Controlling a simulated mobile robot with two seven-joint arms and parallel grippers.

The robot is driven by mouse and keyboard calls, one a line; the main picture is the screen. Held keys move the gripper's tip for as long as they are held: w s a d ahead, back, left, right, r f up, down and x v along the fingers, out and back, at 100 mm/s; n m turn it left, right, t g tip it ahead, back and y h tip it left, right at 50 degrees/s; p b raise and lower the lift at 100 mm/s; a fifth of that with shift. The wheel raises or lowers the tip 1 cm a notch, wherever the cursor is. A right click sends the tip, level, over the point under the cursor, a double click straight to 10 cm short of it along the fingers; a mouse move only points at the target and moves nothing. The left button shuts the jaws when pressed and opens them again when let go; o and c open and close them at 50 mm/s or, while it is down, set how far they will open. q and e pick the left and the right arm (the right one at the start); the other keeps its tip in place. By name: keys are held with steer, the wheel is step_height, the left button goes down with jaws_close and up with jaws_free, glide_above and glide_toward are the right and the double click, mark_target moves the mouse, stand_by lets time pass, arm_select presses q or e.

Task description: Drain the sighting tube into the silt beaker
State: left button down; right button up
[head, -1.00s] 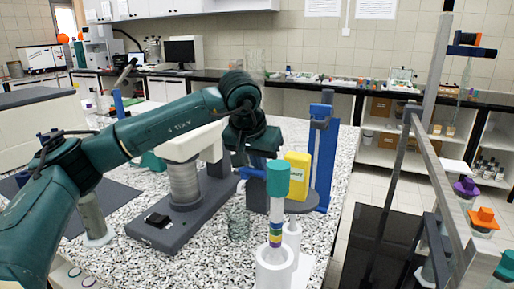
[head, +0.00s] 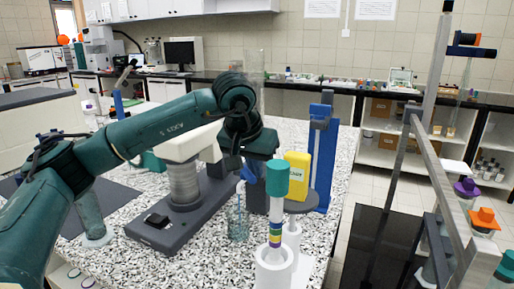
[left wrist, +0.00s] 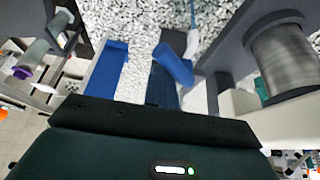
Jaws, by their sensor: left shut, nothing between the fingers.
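My left gripper (head: 251,162) points down, shut and empty, at a small blue lever (head: 248,174). In the left wrist view the lever (left wrist: 176,64) lies slanted at the end of the dark blue fingers (left wrist: 164,86). Contact is hard to tell. Below the lever stands a clear glass vessel (head: 238,224), apparently the silt beaker, with a teal tint. My right gripper is out of view.
A shaker with a grey base (head: 152,234) stands left of the vessel. A yellow box (head: 298,172), a blue stand (head: 325,160) and a teal-capped tube (head: 277,182) in a white holder (head: 274,272) crowd the right. A metal frame (head: 440,180) rises at far right.

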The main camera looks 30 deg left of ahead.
arm_select(q)
steer(key=shift+s+a, duration=0.3)
steer(key=shift+s, duration=0.1)
step_height(320, 180, up, 5)
steer(key=p, duration=0.4)
steer(key=s+a+f+b, duration=0.2)
steer(key=a+f+b, duration=0.2)
steer(key=a+f, duration=0.1)
steer(key=shift+s+a, duration=0.2)
steer(key=shift+a, duration=0.2)
steer(key=shift+d, duration=0.1)
steer(key=shift+w+d, duration=0.2)
steer(key=shift+d, duration=0.25)
steer(key=shift+d, duration=0.1)
